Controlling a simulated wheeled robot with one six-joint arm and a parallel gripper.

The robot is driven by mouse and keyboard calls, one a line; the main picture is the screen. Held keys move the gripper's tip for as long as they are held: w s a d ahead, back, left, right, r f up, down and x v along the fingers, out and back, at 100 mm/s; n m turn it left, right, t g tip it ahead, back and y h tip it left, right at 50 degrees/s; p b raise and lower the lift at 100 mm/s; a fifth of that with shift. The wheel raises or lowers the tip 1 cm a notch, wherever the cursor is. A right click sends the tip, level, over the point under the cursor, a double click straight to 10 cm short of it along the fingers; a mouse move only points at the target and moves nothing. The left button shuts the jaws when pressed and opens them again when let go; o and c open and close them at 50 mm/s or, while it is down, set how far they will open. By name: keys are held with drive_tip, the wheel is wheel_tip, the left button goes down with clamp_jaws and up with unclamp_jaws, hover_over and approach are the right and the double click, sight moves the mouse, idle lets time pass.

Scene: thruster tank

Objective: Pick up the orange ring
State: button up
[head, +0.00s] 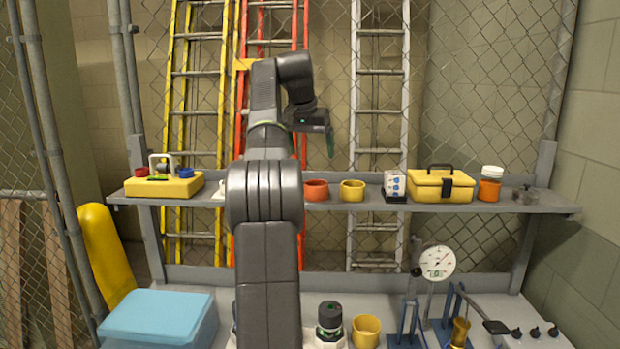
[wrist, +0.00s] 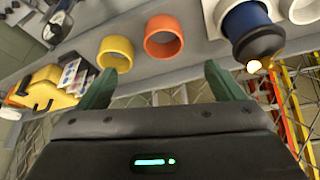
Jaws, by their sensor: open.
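The orange ring (head: 317,193) sits on the grey shelf, just right of my arm in the head view. It also shows in the wrist view (wrist: 165,54), at the upper middle beyond the gap between my fingers. My gripper (head: 329,146) is above the shelf near the ring in the head view. In the wrist view, my gripper (wrist: 162,80) has its two green fingers spread wide with nothing between them. The ring is apart from both fingers.
A yellow ring (head: 352,191) stands close to the right of the orange one. A dark-topped blue cylinder (wrist: 254,35) stands on the ring's other side.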

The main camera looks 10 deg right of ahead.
drive_tip(key=b, duration=0.1)
approach(316, 183)
drive_tip(key=s+f, duration=0.1)
drive_tip(key=f, duration=0.1)
drive_tip(key=s+f, duration=0.1)
drive_tip(key=f, duration=0.1)
drive_tip(key=shift+s+d, duration=0.25)
drive_tip(key=shift+w+p+x, duration=0.25)
drive_tip(key=shift+x, duration=1)
drive_tip(key=shift+w+p+x, duration=0.2)
drive_tip(key=shift+w+x, duration=0.05)
drive_tip(key=shift+x, duration=1.05)
drive_tip(key=shift+r, duration=0.2)
drive_tip(key=c, duration=1.1)
drive_tip(key=shift+o, duration=0.2)
drive_tip(key=shift+s+r, duration=0.1)
drive_tip(key=shift+r, duration=0.05)
